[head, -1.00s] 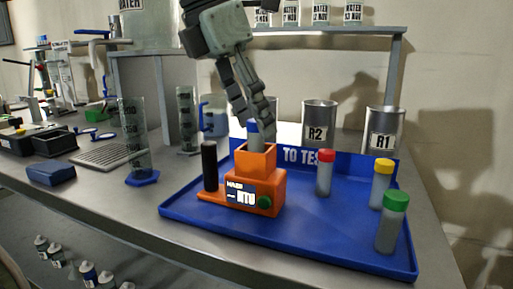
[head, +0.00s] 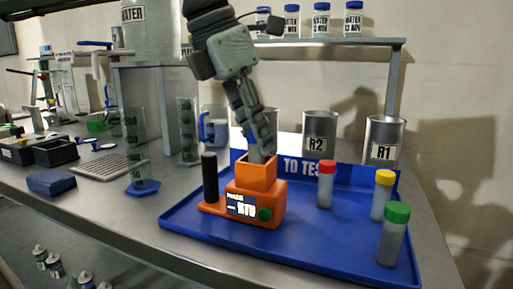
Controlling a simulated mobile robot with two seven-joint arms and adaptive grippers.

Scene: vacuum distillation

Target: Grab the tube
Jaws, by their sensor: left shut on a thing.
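My left gripper (head: 262,148) comes down from above over the orange meter (head: 257,206) and is shut on a tube (head: 258,158). The tube stands in the square opening on top of the meter. The fingers hide its cap, and its lower part is hidden inside the meter. Three other capped tubes stand on the blue tray (head: 330,248) to the right: one with a red cap (head: 325,185), one with a yellow cap (head: 382,195) and one with a green cap (head: 393,235). My right gripper is not in view.
A black cylinder (head: 209,178) stands at the meter's left side. Metal cups R2 (head: 319,136) and R1 (head: 383,139) stand behind the tray. A shelf (head: 330,42) with bottles runs above them. Glass cylinders (head: 140,150) stand left. The tray's right front is partly clear.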

